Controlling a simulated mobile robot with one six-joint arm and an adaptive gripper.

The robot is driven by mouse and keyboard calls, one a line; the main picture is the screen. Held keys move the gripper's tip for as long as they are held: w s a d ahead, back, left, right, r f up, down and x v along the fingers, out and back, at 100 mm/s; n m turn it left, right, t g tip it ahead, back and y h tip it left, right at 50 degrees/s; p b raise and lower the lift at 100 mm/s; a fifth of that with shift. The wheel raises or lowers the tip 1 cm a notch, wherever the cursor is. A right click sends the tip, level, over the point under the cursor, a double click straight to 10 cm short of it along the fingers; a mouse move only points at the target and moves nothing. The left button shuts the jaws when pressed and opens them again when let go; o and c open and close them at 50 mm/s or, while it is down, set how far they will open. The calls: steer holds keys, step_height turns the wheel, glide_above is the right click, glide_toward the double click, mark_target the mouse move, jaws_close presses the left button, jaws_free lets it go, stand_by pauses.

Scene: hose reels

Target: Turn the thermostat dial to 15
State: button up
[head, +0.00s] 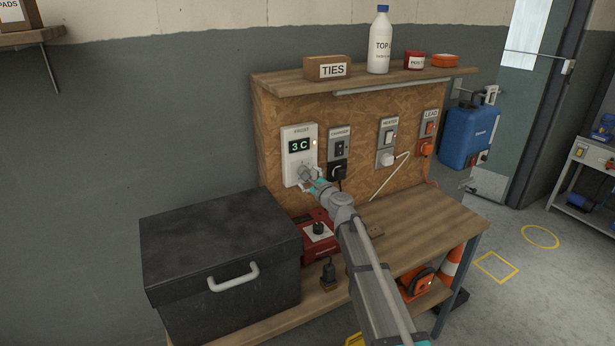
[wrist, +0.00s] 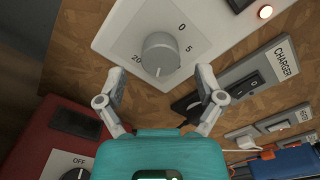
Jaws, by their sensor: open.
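The thermostat is a white wall box (head: 291,140) marked FROST, with a dark display reading 3 C in green. Its round grey dial (wrist: 160,55) shows in the wrist view, with a pale pointer mark near its lower edge. The numbers 0, 5 and 20 are readable around it; I cannot make out 10 or 15. My gripper (wrist: 160,80) is open, its two fingers apart just below the dial in the wrist view, with nothing between the tips. In the head view my gripper (head: 310,180) largely covers the dial.
A charger switch (head: 340,147), a heater switch (head: 388,133) and a lead switch sit to the right on the chipboard. A black box (head: 220,245) and a red unit (head: 318,232) with an OFF knob stand below. A shelf (head: 290,86) with bottle and boxes is above.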

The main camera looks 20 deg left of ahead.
steer(key=v, duration=1)
steer(key=shift+s, duration=0.1)
steer(key=s+d+f+n+g+h, duration=0.4)
steer(key=s+d+f+n, duration=0.1)
steer(key=d, duration=0.9)
steer(key=s+d+f+n+g+h, duration=0.3)
steer(key=s+d, duration=0.6)
steer(key=d, duration=0.6)
steer(key=s+d+f+n+g+h, duration=0.4)
steer(key=s+d+f+n+h, duration=0.2)
steer(key=d, duration=0.8)
step_height(320, 180, down, 5)
steer(key=s+n, duration=0.2)
steer(key=n, duration=0.1)
steer(key=shift+d+r+g+h, duration=0.2)
steer(key=shift+g+h, duration=0.1)
steer(key=shift+h, duration=0.1)
steer(key=shift+s, duration=0.1)
